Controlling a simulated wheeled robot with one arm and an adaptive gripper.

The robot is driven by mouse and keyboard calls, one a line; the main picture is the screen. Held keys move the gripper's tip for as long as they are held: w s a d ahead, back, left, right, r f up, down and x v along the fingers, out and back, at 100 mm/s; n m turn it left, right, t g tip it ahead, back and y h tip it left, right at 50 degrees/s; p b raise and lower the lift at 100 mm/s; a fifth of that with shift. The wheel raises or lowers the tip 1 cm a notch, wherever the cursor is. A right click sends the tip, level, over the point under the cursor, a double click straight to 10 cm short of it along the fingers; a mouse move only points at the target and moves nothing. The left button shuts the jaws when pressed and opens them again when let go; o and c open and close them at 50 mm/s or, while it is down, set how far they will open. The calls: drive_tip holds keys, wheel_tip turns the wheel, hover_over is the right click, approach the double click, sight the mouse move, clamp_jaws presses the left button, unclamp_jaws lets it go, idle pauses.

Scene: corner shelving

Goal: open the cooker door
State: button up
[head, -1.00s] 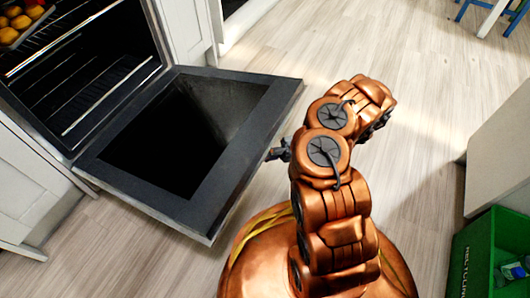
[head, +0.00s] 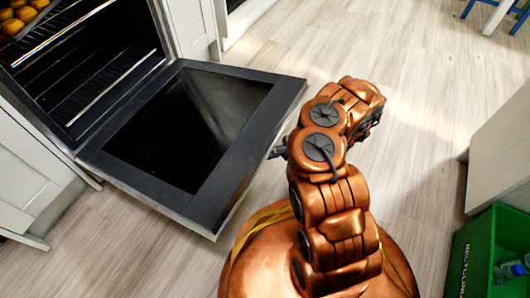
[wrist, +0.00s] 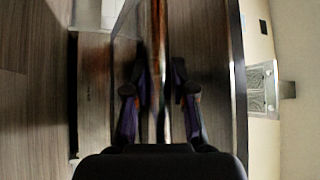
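The cooker door (head: 273,115) is hinged down and lies wide open, roughly level, in front of the oven cavity (head: 95,60) in the head view. It has a dark frame around a black window. My gripper (head: 277,152) is at the door's outer edge, largely hidden behind my copper arm. In the wrist view my gripper (wrist: 160,105) has its two fingers apart, on either side of a thin upright bar (wrist: 161,60) at the dark door panel (wrist: 205,60). I see gaps between the fingers and the bar; any contact is unclear.
A tray of yellow-orange food (head: 22,16) sits on the upper oven rack. White cabinets (head: 30,175) flank the cooker. A green recycling crate (head: 476,255) and a pale unit (head: 500,150) stand at the right.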

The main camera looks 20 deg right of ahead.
drive_tip(key=o, duration=0.3)
drive_tip(key=shift+o, duration=0.2)
drive_tip(key=shift+d, duration=0.1)
drive_tip(key=shift+d, duration=0.1)
drive_tip(key=v, duration=0.7)
idle(0.8)
drive_tip(key=shift+d+f, duration=0.1)
idle(0.4)
